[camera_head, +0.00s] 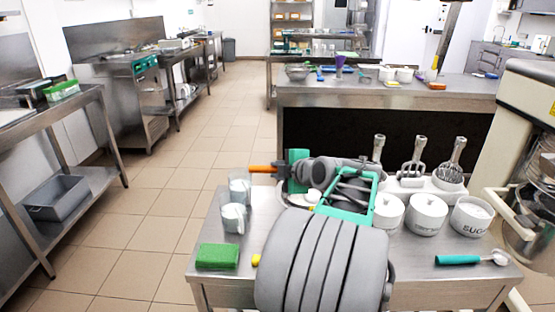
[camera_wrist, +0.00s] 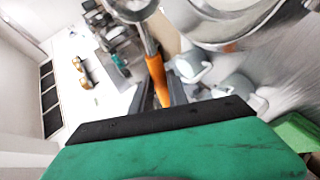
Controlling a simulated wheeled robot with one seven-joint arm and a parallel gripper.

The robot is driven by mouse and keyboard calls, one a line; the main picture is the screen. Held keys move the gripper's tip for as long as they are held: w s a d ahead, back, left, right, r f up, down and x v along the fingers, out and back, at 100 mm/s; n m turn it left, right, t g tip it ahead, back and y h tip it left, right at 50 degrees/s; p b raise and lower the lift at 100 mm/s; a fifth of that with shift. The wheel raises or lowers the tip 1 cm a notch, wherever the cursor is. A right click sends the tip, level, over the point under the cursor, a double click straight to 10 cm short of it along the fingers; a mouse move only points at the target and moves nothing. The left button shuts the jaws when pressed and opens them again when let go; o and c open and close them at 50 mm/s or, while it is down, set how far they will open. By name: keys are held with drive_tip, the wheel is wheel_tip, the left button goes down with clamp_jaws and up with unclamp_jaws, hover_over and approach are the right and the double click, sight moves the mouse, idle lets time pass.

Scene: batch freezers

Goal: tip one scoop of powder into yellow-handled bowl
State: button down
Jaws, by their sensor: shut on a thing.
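My gripper (camera_head: 281,170) is shut on the orange handle of a utensil (camera_head: 262,169), above the near table. In the wrist view the orange handle (camera_wrist: 158,82) stands between the fingers, and a metal shank leads to a metal head at the top edge. I cannot tell whether the head holds powder. A small yellow piece (camera_head: 256,260) shows beside my arm on the table; it may be the bowl's handle, with the rest hidden behind my arm. A large round metal vessel (camera_wrist: 225,18) fills the top of the wrist view; I cannot tell which it is.
Two clear jugs (camera_head: 233,216) and a green sponge (camera_head: 217,256) stand at the table's left. White canisters (camera_head: 426,216), one marked sugar, stand right of my arm, before upright utensils. A teal-handled scoop (camera_head: 470,260) lies front right. A mixer (camera_head: 530,150) stands far right.

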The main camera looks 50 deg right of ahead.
drive_tip(key=shift+w+r+m+g+y+p, duration=0.1)
drive_tip(key=shift+r+m+g+y+p, duration=0.35)
drive_tip(key=shift+p, duration=2.4)
drive_tip(key=g+p, duration=0.1)
drive_tip(key=p, duration=0.2)
drive_tip(key=shift+w+d+r+y, duration=0.1)
drive_tip(key=shift+d+r+y, duration=0.1)
drive_tip(key=shift+y, duration=0.15)
drive_tip(key=g+p, duration=0.1)
drive_tip(key=p, duration=0.4)
drive_tip(key=y+p, duration=0.1)
drive_tip(key=p, duration=0.3)
drive_tip(key=shift+w+d+r+m+g+p, duration=0.2)
drive_tip(key=shift+r+m+g+p, duration=0.1)
drive_tip(key=shift+m+g+p, duration=0.1)
drive_tip(key=y+p, duration=0.1)
drive_tip(key=p, duration=0.2)
drive_tip(key=shift+r+g, duration=0.1)
drive_tip(key=shift+g, duration=0.15)
drive_tip(key=g+y+p, duration=0.1)
drive_tip(key=p, duration=0.2)
drive_tip(key=d+m+g+y+p, duration=0.1)
drive_tip(key=p, duration=0.2)
drive_tip(key=shift+w, duration=0.4)
drive_tip(key=shift+w+d+r+m+g+y, duration=0.15)
drive_tip(key=shift+r+m+g+y, duration=0.1)
drive_tip(key=shift+r+g+y, duration=0.25)
drive_tip(key=shift+w+d+r+m+g+y, duration=0.1)
drive_tip(key=shift+r+m+g+y, duration=0.15)
drive_tip(key=shift+r, duration=0.3)
